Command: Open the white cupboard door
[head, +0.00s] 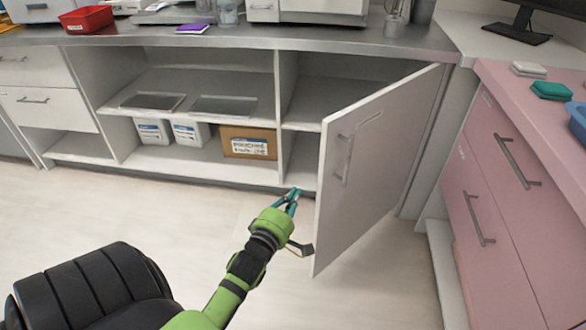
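The white cupboard door (375,165) stands swung out from the counter, hinged on its right side. Its free edge points toward me, and its handle (342,160) is on the face toward me. The cupboard interior (303,160) behind it shows on the left. My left gripper (292,196) is just left of the door's lower free edge, in front of the cupboard opening and away from the handle. Its teal fingers are close together and small; I cannot tell whether they are open or shut. No object shows between them. My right gripper is out of view.
Open shelves (200,85) to the left hold trays, white boxes and a cardboard box (248,142). A pink drawer unit (505,200) stands at the right. A black seat (90,290) is at the lower left. The floor (130,205) before the shelves is clear.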

